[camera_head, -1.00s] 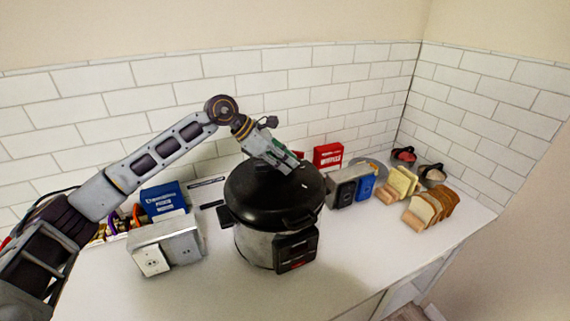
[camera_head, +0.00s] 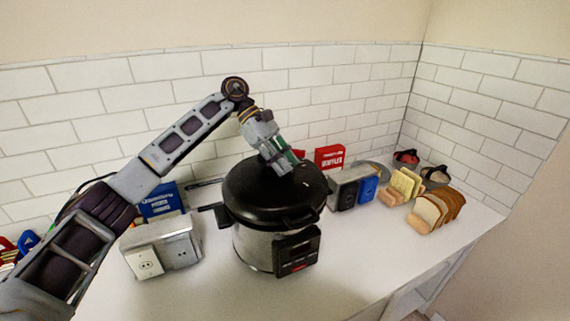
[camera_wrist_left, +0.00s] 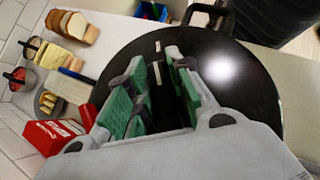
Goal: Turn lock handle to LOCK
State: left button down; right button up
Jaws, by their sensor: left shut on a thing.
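A pressure cooker with a metal body (camera_head: 252,247) and a round black lid (camera_head: 245,193) stands on the counter. The control panel (camera_head: 297,250) faces front right. My left gripper (camera_head: 284,167) comes down onto the top of the lid. In the left wrist view its green-padded fingers (camera_wrist_left: 160,85) are closed around a dark handle at the lid's centre, mostly hidden between them. A small white mark (camera_wrist_left: 157,47) on the lid lies just beyond the fingertips. The lettering of any lock marks cannot be read. My right gripper is out of view.
A silver socket box (camera_head: 162,248) stands left of the cooker, with a blue box (camera_head: 160,202) behind. A toaster (camera_head: 345,190), red box (camera_head: 329,158) and bread slices (camera_head: 435,210) stand to the right. The front counter is clear.

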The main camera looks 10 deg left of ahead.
pick_arm(q)
jog(key=shift+s+m, duration=0.1)
jog(key=shift+m, duration=0.3)
jog(key=c, duration=1.3)
grip_release()
jog(key=shift+a+r, duration=0.1)
jog(key=shift+w+v, duration=0.15)
jog(key=shift+v, duration=2.8)
jog(key=shift+w+v, duration=0.1)
jog(key=shift+v, duration=2.85)
